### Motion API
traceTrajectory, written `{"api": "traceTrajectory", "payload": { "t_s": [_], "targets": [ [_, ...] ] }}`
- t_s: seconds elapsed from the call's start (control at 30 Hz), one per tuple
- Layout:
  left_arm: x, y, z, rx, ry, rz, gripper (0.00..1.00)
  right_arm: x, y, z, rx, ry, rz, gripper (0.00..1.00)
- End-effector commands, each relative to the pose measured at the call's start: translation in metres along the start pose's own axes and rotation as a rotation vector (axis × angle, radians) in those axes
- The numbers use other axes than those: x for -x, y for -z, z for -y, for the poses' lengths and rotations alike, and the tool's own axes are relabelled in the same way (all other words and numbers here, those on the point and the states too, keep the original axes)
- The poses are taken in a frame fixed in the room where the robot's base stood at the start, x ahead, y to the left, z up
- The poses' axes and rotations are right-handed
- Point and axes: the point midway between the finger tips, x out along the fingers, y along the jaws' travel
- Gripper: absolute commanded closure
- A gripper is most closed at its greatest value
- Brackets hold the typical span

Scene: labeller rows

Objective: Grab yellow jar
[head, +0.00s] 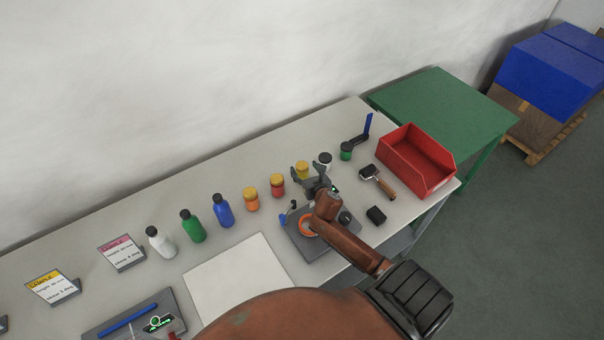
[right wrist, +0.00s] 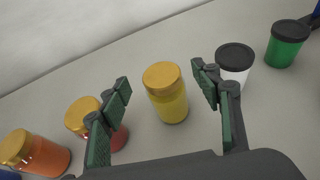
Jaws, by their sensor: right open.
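The yellow jar (right wrist: 170,100), with a gold lid, stands upright in the right wrist view, between the open fingers of my right gripper (right wrist: 163,88). The fingers do not touch it in the picture. In the head view the yellow jar (head: 302,168) is in the row on the table, partly hidden by my right gripper (head: 312,178). A red jar with a gold lid (head: 277,184) stands to its left, and a white jar with a black lid (head: 325,161) to its right. My left gripper is not in view.
An orange jar (head: 251,200) and blue, green and white bottles continue the row leftward. A green jar (head: 346,151), a roller (head: 377,181) and a red bin (head: 416,160) are to the right. A grey device (head: 294,235) sits below my right gripper. A white sheet (head: 238,278) lies in front.

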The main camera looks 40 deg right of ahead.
Motion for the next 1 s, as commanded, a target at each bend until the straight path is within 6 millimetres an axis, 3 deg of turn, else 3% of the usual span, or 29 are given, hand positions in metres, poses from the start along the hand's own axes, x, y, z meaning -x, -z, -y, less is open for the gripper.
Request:
{"api": "traceTrajectory", "payload": {
  "t_s": [0.13,0.3,0.57,1.0],
  "targets": [
    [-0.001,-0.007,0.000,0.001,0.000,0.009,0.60,-0.023,0.006,0.000,-0.005,0.002,-0.002,0.42],
    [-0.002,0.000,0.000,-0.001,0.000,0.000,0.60,-0.040,0.006,0.001,-0.003,0.003,-0.001,0.42],
    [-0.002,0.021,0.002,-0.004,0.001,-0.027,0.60,-0.042,0.006,0.002,-0.003,0.003,-0.001,0.42],
    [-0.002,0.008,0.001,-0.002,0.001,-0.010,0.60,-0.042,0.006,0.003,-0.003,0.004,-0.001,0.72]
  ]
}}
